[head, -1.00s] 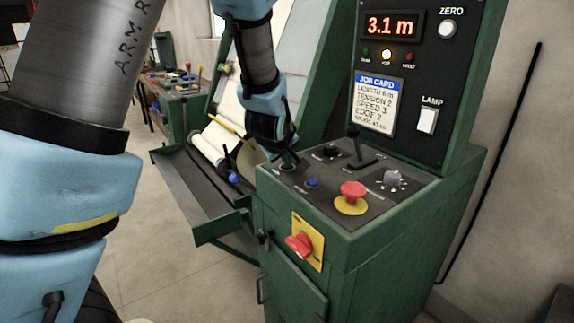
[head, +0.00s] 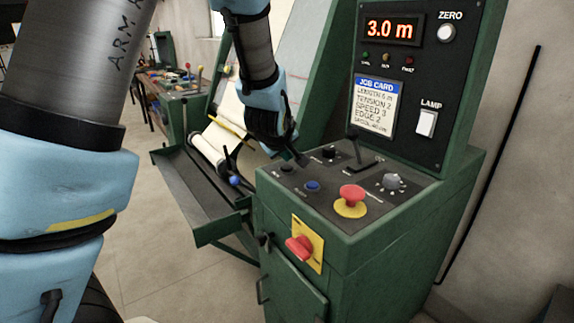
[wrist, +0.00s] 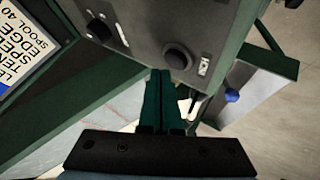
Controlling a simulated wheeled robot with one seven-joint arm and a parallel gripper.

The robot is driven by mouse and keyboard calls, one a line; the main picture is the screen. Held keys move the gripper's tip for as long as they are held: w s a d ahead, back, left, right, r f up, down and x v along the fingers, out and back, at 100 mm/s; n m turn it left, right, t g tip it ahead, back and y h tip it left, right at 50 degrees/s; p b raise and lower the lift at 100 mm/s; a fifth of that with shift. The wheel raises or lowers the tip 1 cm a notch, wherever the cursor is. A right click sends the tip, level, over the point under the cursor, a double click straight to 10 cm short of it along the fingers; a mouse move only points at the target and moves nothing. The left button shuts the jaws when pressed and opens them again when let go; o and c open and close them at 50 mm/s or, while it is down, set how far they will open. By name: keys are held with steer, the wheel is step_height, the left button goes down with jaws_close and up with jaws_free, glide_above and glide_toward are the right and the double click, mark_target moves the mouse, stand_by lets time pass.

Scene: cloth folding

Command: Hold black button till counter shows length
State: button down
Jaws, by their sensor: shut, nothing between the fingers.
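The black button (head: 287,169) is at the left rear corner of the control panel. It also shows in the wrist view (wrist: 178,57) as a round black knob, uncovered. My gripper (head: 301,160) is shut and empty, its tips just right of the button in the head view and apart from it. In the wrist view its closed fingers (wrist: 166,75) end at the panel edge, beside the button. The counter (head: 390,29) reads 3.0 m. The job card (head: 376,106) gives a length that looks like 6 m.
A blue button (head: 312,187), red emergency stop (head: 352,194), grey dial (head: 391,181) and black lever (head: 354,143) share the panel. A red switch (head: 300,247) is on the cabinet front. The cloth roller and tray (head: 205,190) lie to the left.

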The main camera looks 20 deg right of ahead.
mark_target(287, 169)
steer(key=shift+r, duration=0.1)
step_height(287, 169, up, 5)
steer(key=p, duration=0.3)
steer(key=shift+p, duration=0.4)
stand_by(0.4)
steer(key=w+a+f+g+y, duration=0.1)
steer(key=w+a+f+y, duration=0.1)
steer(key=a, duration=1.1)
steer(key=s+a+m+g+y, duration=0.1)
steer(key=s+a+g, duration=0.1)
steer(key=s+a, duration=0.4)
steer(key=s+a+m+g+y, duration=0.1)
steer(key=s+a, duration=0.5)
steer(key=a, duration=1.1)
steer(key=shift+f+m+g+y, duration=0.4)
steer(key=shift+g+y, duration=0.3)
steer(key=shift+g, duration=0.2)
steer(key=shift+r, duration=0.1)
